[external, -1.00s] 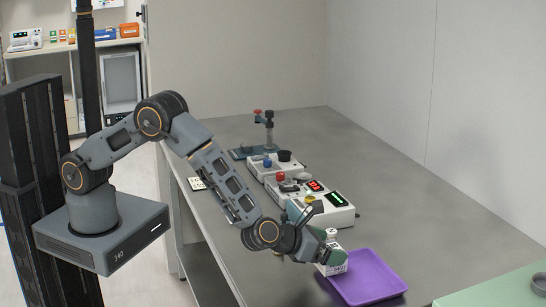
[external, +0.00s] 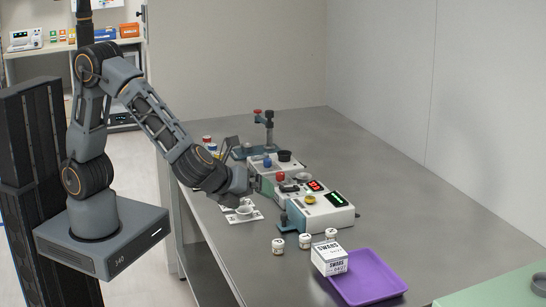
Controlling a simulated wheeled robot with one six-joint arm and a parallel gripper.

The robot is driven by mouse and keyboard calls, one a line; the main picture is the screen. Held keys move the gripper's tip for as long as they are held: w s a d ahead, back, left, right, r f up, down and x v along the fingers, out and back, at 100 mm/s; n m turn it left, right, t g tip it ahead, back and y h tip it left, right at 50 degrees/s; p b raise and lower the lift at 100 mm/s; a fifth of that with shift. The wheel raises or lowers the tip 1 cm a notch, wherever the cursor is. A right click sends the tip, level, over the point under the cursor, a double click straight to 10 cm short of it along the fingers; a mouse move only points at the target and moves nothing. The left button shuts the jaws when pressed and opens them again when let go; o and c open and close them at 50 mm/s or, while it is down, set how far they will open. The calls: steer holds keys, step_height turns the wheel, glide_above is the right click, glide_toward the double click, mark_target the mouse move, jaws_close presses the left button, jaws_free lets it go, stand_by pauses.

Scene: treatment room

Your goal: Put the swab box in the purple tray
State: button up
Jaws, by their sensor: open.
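The swab box (external: 330,261) is white with dark "SWABS" lettering. It stands at the left corner of the purple tray (external: 368,293), overlapping the tray's left edge in the picture. I cannot tell whether it rests on the rim or just beside it. The rest of the tray is empty. My gripper (external: 262,184) is open and apart from the box, farther back by the left side of the devices. Its fingertips are small and partly merge with the device behind them.
Several small white jars, one of them (external: 278,246), stand left of and behind the box. Devices with lit displays (external: 325,212) fill the middle of the table (external: 400,190). A stand (external: 269,135) is at the back. A green surface (external: 500,292) lies front right. The table's right side is clear.

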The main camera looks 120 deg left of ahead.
steer(key=s+d+r+n+h, duration=0.2)
steer(key=s+d+n+h, duration=0.2)
steer(key=s+n, duration=0.4)
steer(key=s+d+r+n+h, duration=0.2)
steer(key=s+d+n+h, duration=0.3)
steer(key=s+n, duration=0.3)
steer(key=shift+s+r+g, duration=0.15)
steer(key=shift+s+g, duration=0.25)
steer(key=shift+s, duration=1.15)
